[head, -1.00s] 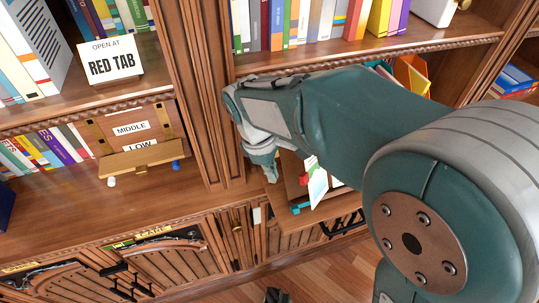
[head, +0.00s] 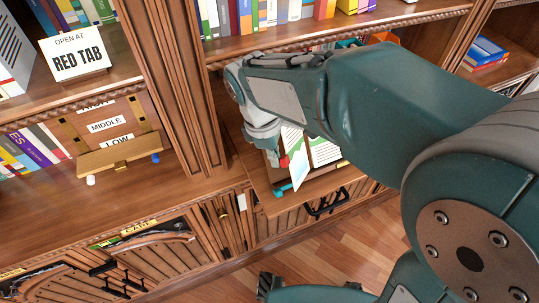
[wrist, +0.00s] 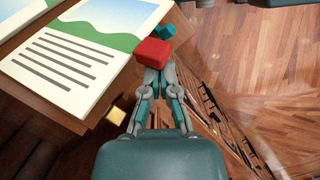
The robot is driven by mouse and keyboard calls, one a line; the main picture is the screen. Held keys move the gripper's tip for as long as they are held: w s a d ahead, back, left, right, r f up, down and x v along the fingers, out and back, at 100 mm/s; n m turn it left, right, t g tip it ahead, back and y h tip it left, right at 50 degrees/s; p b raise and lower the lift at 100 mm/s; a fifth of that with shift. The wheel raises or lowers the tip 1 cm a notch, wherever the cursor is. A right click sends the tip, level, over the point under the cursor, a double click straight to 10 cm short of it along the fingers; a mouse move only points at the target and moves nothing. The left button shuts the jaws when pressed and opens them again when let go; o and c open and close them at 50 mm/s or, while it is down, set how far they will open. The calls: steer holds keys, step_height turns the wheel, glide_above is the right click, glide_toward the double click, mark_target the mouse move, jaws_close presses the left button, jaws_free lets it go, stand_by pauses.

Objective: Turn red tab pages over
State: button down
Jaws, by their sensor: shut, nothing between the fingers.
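An open book (head: 324,152) with white pages lies on a wooden surface, partly hidden behind my arm in the head view. One page (head: 298,158) stands tilted up from it. In the wrist view, a page (wrist: 75,55) with a green-and-blue picture and text lines fills the upper left. A red tab (wrist: 152,52) sticks out from its edge and shows small in the head view (head: 284,161). My gripper (wrist: 158,75) is shut and empty, its fingertips right at the red tab; I cannot tell whether they touch. A teal piece (wrist: 163,31) lies just beyond the tab.
A sign (head: 77,52) reading "OPEN AT RED TAB" stands on the left shelf. Below it is a wooden board (head: 118,150) with MIDDLE and LOW labels. A carved post (head: 170,90) and shelf edges stand close to my arm. Floor (head: 290,245) lies in front.

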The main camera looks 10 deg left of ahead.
steer(key=shift+s+d+r+n+y, duration=0.1)
steer(key=shift+d+r+n+y, duration=0.15)
steer(key=shift+d, duration=0.2)
steer(key=shift+s+d+r+n+y, duration=0.1)
steer(key=shift+d+r+n+y, duration=0.1)
steer(key=shift+d+n, duration=0.2)
steer(key=w+d+r+n+g+y, duration=0.1)
steer(key=d+r+n+g+y, duration=0.1)
steer(key=d+n, duration=0.3)
steer(key=shift+w+d+r, duration=0.15)
steer(key=shift+w+d, duration=0.2)
steer(key=shift+d, duration=1.8)
steer(key=shift+n, duration=0.25)
steer(key=shift+a, duration=0.15)
